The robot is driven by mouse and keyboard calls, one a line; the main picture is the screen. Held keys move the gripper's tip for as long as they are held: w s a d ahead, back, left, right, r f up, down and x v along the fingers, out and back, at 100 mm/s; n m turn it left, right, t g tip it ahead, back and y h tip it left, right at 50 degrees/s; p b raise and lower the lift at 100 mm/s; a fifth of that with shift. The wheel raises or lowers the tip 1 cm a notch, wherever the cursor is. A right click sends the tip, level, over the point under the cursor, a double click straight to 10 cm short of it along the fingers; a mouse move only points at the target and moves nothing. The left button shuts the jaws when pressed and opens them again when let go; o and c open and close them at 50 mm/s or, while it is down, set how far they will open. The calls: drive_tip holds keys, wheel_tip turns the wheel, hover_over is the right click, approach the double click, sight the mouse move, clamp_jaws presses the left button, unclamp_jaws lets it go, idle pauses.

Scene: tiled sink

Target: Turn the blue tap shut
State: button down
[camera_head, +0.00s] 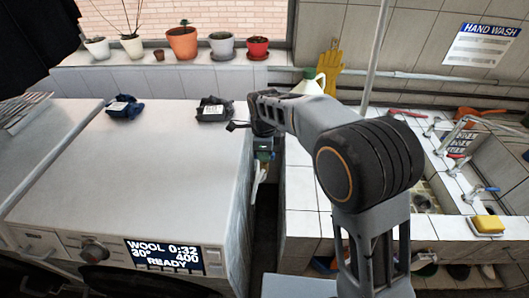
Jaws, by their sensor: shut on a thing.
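My arm reaches left from its column to the gap between the white washing machine and the tiled sink block. My gripper (263,147) points down at the machine's back right edge, small and partly hidden by my wrist. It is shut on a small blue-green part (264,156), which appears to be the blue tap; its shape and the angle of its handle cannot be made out. A pale hose or pipe (259,176) hangs just below it. Another tap with a blue lever (487,189) stands at the sink on the right, well apart from my gripper.
The washing machine (170,165) fills the left, with two dark cloth-like items (124,107) (213,110) on top. Potted plants (183,42) line the sill. A bottle (308,83) and a yellow glove (330,70) are behind my arm. A yellow sponge (488,225) lies by the sink.

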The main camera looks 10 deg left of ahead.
drive_tip(key=c, duration=1.1)
unclamp_jaws()
wheel_tip(320, 180, up, 14)
drive_tip(key=shift+f+b, duration=0.1)
drive_tip(key=shift+b, duration=0.2)
